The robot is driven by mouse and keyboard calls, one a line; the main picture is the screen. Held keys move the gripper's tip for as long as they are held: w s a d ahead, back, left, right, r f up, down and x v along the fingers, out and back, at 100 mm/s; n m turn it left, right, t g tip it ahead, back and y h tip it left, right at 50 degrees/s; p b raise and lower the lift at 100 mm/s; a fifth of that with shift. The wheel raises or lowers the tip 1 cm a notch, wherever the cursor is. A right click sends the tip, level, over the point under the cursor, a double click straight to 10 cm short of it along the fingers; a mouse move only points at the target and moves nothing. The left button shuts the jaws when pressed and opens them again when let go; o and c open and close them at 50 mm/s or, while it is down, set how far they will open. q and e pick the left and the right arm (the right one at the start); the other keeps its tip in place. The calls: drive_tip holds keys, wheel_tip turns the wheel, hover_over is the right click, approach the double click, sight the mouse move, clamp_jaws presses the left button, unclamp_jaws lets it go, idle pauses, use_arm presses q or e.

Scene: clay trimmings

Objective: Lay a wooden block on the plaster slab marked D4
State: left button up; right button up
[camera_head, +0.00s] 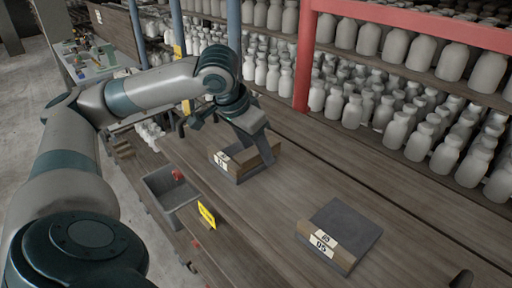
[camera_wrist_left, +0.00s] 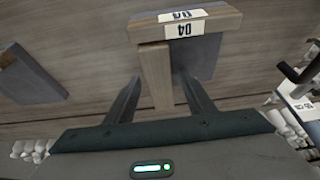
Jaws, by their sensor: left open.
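The plaster slab marked D4 (camera_head: 245,178) lies on the wooden shelf beneath my left gripper; its grey face also shows in the left wrist view (camera_wrist_left: 207,57), with a labelled wooden strip along one end. A wooden block (camera_wrist_left: 155,72) lies along one side of that slab, one end close to the labelled strip; it shows partly in the head view (camera_head: 267,149). My left gripper (camera_wrist_left: 160,88) is open, its fingers apart on either side of the block, with gaps visible. In the head view, the left gripper (camera_head: 254,155) partly hides slab and block. My right gripper is not in view.
A second grey slab (camera_head: 348,227), labelled 05, lies bare to the right, with free shelf between. A grey bin (camera_head: 160,184) and a yellow tag (camera_head: 207,214) are at the front edge. A red post (camera_head: 304,65) and racks of pale bottles (camera_head: 345,105) stand behind.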

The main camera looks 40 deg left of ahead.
use_arm(q)
drive_tip(key=shift+r, duration=0.1)
drive_tip(key=v, duration=1.7)
drive_tip(key=shift+b, duration=0.35)
drive_tip(key=shift+r, duration=0.1)
